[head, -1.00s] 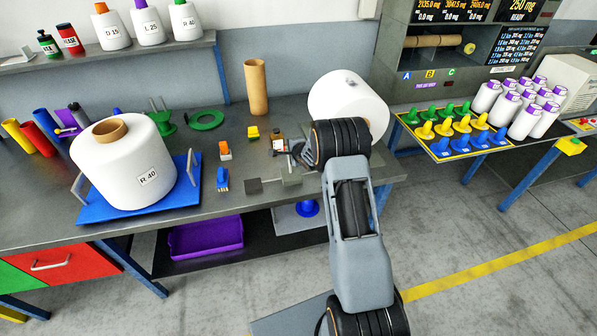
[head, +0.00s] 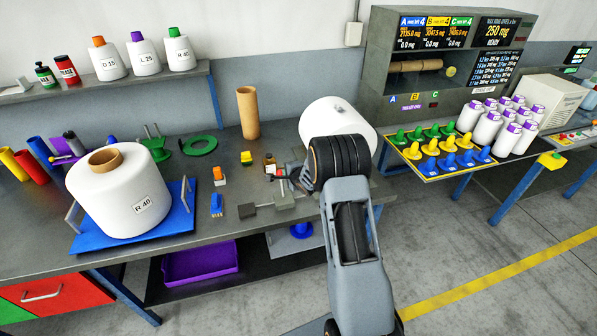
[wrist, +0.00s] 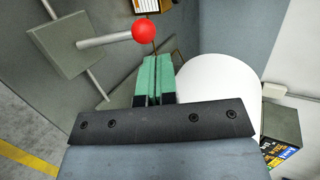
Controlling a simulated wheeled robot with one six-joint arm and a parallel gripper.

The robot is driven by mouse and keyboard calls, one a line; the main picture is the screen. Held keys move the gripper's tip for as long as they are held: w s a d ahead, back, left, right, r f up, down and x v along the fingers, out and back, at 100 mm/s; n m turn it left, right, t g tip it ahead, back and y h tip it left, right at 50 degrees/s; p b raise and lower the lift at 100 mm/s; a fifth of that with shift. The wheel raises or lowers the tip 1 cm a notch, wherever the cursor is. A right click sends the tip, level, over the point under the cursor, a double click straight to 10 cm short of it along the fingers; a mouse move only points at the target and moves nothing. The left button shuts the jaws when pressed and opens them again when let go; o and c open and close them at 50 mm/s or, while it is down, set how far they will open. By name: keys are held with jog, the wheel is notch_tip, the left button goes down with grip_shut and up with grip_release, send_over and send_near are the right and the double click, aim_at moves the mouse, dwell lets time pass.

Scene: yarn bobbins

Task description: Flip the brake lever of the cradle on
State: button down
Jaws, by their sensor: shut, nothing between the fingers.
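The brake lever shows in the wrist view as a pale rod (wrist: 105,39) with a red ball knob (wrist: 145,30), sticking out from a square grey plate (wrist: 72,46). My gripper (wrist: 153,60) has its green fingers shut with nothing between them. The fingertips appear just below the red knob in that view; whether they touch it I cannot tell. A large white bobbin (wrist: 215,85) lies to the right of the fingers. In the head view the bobbin (head: 325,120) is partly hidden by my arm, and my gripper (head: 288,172) is small beside grey metal parts (head: 284,201).
A large white R 40 bobbin (head: 120,195) stands on a blue tray (head: 180,222) at the left of the bench. A cardboard tube (head: 248,112) stands at the back. Small orange, yellow and blue items lie mid-bench. A pegged board (head: 432,172) is at the right.

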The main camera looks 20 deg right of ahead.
jog(key=r+v, duration=0.1)
jog(key=v, duration=0.7)
jog(key=shift+w+r+b, duration=0.2)
jog(key=shift+r+b, duration=0.1)
jog(key=shift+r, duration=0.1)
jog(key=shift+d, duration=0.1)
jog(key=s+d+f+n+g+h, duration=0.1)
jog(key=s+n+g+h, duration=0.15)
jog(key=s+n, duration=0.3)
jog(key=s+d+f+n+g+h, duration=0.1)
jog(key=s+d+f+n+g, duration=0.1)
jog(key=s+n+g, duration=0.3)
jog(key=s+a+r+n+y, duration=0.1)
jog(key=s+a+r+n, duration=0.2)
jog(key=s+a+r, duration=0.3)
jog(key=s+a+r+n+y, duration=0.1)
jog(key=s+a+r+n, duration=0.3)
jog(key=s+a+r, duration=0.3)
jog(key=s+r, duration=0.3)
jog(key=s, duration=0.3)
jog(key=shift+s+a, duration=0.2)
jog(key=shift+a, duration=0.15)
